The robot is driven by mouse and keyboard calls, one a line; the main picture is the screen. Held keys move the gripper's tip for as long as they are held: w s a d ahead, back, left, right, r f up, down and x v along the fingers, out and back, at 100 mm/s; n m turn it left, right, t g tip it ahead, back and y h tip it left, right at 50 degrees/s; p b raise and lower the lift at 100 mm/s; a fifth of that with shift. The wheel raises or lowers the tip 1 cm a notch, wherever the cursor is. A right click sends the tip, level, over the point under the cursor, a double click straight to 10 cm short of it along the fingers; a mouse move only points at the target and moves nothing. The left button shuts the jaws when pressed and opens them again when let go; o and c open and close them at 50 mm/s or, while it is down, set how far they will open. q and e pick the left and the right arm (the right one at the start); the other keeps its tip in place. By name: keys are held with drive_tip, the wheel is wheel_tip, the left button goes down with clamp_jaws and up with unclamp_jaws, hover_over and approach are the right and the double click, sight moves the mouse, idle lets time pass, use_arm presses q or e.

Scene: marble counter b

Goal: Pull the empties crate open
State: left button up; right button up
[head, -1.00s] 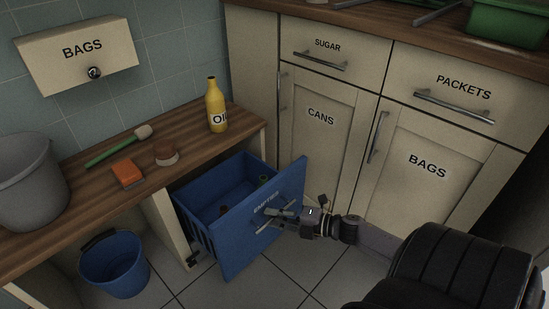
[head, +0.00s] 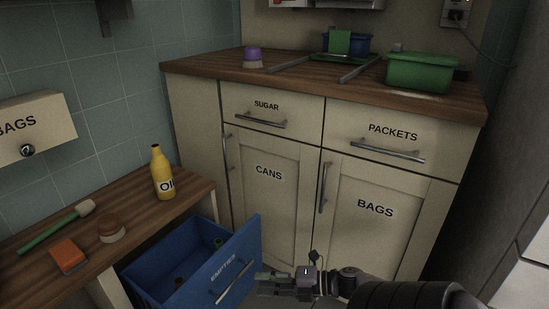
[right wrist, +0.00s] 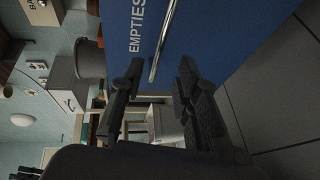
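The blue empties crate (head: 177,262) stands pulled out from under the wooden bench, with bottles partly visible inside. Its front panel is marked EMPTIES and carries a metal bar handle (head: 234,283). My right gripper (head: 262,279) is just to the right of the handle, in front of the panel. In the right wrist view its two fingers (right wrist: 160,72) are spread, with the handle (right wrist: 161,42) showing between and beyond the tips; neither finger presses on it. My left gripper is not in view.
A yellow oil bottle (head: 163,174), orange sponge (head: 68,256), round brush (head: 111,230) and green-handled brush (head: 57,228) are on the bench. The shut CANS cupboard (head: 268,195) and BAGS cupboard (head: 372,225) stand right of the crate. A green tub (head: 420,73) is on the counter.

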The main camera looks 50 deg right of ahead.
drive_tip(key=shift+v, duration=1.35)
